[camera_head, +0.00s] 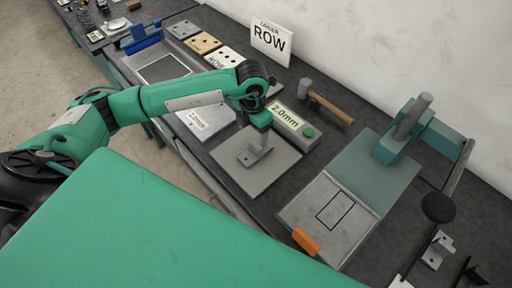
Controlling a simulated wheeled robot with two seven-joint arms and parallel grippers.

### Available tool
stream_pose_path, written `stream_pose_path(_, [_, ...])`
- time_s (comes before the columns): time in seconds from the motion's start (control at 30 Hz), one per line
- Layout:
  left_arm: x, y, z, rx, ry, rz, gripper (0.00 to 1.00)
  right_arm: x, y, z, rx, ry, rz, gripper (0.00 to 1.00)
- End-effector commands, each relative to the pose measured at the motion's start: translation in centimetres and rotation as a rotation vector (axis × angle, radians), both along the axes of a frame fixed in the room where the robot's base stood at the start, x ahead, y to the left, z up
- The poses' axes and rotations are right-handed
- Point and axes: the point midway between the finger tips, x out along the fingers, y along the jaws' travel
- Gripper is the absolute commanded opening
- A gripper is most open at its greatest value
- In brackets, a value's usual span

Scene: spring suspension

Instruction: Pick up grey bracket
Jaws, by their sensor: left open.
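My left arm reaches in from the left, and its left gripper (259,128) points down over a square grey plate (268,179). A small grey upright piece with a flat foot, which looks like a grey bracket (256,152), is directly under the gripper on this plate. The gripper is open. I cannot tell whether its fingers are around the piece or just above it. Another grey bracket with holes (437,250) stands at the lower right, far from the gripper. My right gripper is not in view.
A box reading 2.0mm (291,124) stands just behind the plate, with a hammer (328,107) beyond. A green press-like fixture (400,142) and a marked pad (331,214) with an orange block (305,241) are to the right. A ROW sign (271,41) stands by the wall.

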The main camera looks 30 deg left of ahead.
Motion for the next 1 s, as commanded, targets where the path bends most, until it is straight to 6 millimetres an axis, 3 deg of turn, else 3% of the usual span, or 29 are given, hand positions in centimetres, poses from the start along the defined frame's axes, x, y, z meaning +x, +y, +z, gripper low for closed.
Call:
stream_pose_path(0.13, [0.0,0.0,-1.7,-0.001,0.001,0.002,0.71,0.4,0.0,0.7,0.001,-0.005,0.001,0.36])
stream_pose_path(0.3, [0.0,-0.2,-2.5,-0.001,0.000,0.000,0.71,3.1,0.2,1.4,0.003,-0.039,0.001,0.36])
stream_pose_path(0.4, [-0.1,-0.5,-3.3,-0.002,0.002,-0.001,0.71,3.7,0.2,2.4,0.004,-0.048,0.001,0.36])
stream_pose_path(0.7, [0.0,-0.9,-7.0,-0.002,0.001,0.000,0.71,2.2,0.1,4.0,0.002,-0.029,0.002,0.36])
stream_pose_path(0.97, [0.0,-0.9,-7.4,-0.003,-0.001,-0.001,0.71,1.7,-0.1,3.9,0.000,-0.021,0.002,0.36])
stream_pose_path(1.0, [0.0,-0.9,-7.4,-0.003,-0.001,-0.001,0.65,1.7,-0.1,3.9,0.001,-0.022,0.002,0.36])
